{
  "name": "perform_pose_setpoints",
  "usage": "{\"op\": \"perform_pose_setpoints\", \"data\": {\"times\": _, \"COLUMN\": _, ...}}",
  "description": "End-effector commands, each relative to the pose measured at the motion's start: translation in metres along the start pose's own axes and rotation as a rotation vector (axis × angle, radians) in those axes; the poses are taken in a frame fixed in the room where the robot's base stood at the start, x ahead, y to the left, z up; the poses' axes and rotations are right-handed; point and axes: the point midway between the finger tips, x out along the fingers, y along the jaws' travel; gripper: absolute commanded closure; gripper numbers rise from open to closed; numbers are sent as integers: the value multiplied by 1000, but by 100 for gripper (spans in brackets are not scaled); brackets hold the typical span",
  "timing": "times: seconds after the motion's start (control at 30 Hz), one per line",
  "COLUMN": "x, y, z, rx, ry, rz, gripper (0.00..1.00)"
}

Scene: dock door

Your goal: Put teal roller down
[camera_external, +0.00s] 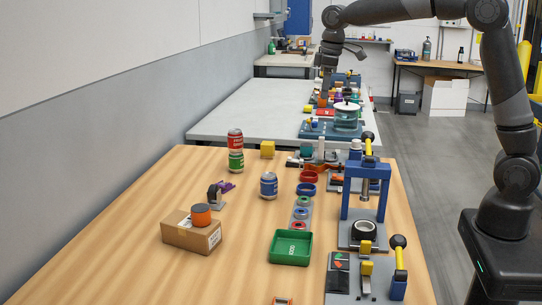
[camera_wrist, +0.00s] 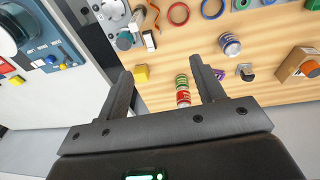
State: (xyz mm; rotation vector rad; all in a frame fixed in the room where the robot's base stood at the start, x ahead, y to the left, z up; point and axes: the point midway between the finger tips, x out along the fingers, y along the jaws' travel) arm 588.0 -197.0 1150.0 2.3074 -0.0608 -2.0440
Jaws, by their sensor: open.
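A small teal cylinder, which looks like the teal roller (camera_external: 306,149), stands at the back of the wooden table beside a grey fixture. In the wrist view a teal round piece (camera_wrist: 124,41) shows by the fixture's grey plate, left of my fingers. My gripper (camera_external: 325,97) is raised over the back of the work area; its tips are hard to make out there. In the wrist view my gripper (camera_wrist: 160,82) has its two fingers wide apart with nothing held. The teal piece is apart from the fingers.
Stacked red and green cans (camera_external: 235,150) and a yellow block (camera_external: 267,149) stand near the wooden table's back edge. A blue press (camera_external: 366,171), green tray (camera_external: 291,246) and cardboard box (camera_external: 191,235) stand nearer. The grey table (camera_external: 235,112) has free room at left.

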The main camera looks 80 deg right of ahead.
Motion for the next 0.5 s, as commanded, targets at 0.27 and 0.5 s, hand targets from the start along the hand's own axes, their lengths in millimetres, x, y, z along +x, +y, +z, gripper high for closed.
{"op": "perform_pose_setpoints", "data": {"times": 0.27, "x": -47, "y": -80, "z": 71, "rx": -3, "ry": 102, "rz": 21, "gripper": 38}}
{"op": "perform_pose_setpoints", "data": {"times": 0.5, "x": -62, "y": -133, "z": 144, "rx": 4, "ry": 194, "rz": 15, "gripper": 38}}
